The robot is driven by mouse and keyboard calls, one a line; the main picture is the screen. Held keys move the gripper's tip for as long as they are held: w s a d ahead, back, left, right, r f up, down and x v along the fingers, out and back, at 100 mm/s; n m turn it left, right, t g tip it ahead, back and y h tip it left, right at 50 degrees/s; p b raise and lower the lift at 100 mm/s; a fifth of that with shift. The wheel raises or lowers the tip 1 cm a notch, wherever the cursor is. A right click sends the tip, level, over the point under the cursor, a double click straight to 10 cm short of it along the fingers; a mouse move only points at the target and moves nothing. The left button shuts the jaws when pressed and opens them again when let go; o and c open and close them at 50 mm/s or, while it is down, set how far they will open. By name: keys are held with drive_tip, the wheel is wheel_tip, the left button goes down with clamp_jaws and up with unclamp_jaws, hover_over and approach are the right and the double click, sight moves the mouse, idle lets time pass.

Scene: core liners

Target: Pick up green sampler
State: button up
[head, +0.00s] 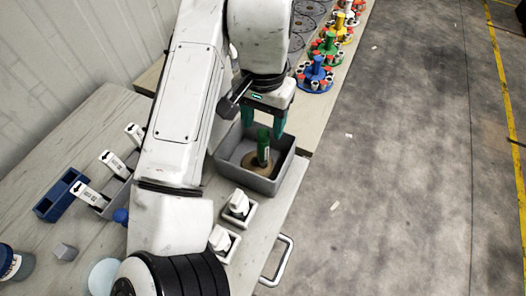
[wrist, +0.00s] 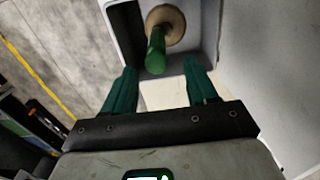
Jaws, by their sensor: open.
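The green sampler (head: 263,148) stands upright in a grey bin on the table in the head view. In the wrist view the green sampler (wrist: 156,52) rises from a round tan base (wrist: 168,22). My gripper (head: 261,126) is open above the bin, with its green fingers close to the sampler's top. In the wrist view my gripper (wrist: 156,82) has its fingers apart, with the sampler's near end just beyond the gap between the fingertips. Nothing is between the fingers.
The grey bin (head: 288,165) has raised walls around the sampler. White fittings on square plates (head: 238,206) stand in front of it. Colourful carousels (head: 315,75) line the far table. A blue tray (head: 60,195) and labelled white items (head: 113,163) lie at left.

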sight(263, 154)
drive_tip(key=f, duration=0.3)
drive_tip(key=s+f+p, duration=0.1)
drive_tip(key=f, duration=0.1)
clamp_jaws()
idle(0.5)
